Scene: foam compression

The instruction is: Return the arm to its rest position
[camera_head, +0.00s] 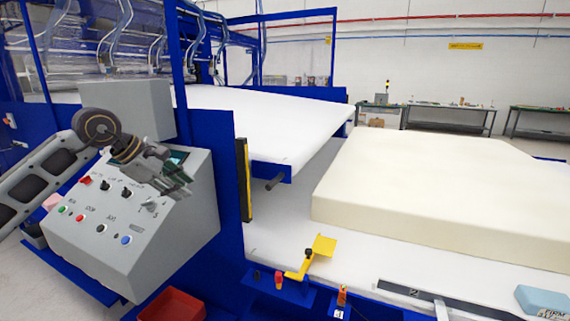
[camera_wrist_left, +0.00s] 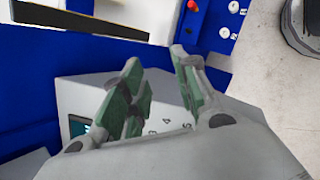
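My left gripper (camera_head: 180,180) hangs in front of the upper right part of the grey control box (camera_head: 130,255), over its sloped panel. In the left wrist view its two green-padded fingers (camera_wrist_left: 156,62) stand apart with nothing between them. The left arm reaches in from the left edge, bent at a dark round joint. The gripper hides part of the panel and of its small screen (camera_head: 178,157). Whether it touches the panel is hard to tell. My right gripper is not in view.
A large cream foam block (camera_head: 430,190) lies on the white table to the right. A yellow lever (camera_head: 322,246) is on the table's front edge. A light blue block (camera_head: 543,300) lies at lower right. A red bin (camera_head: 172,306) is below the control box. Blue machine frames stand behind.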

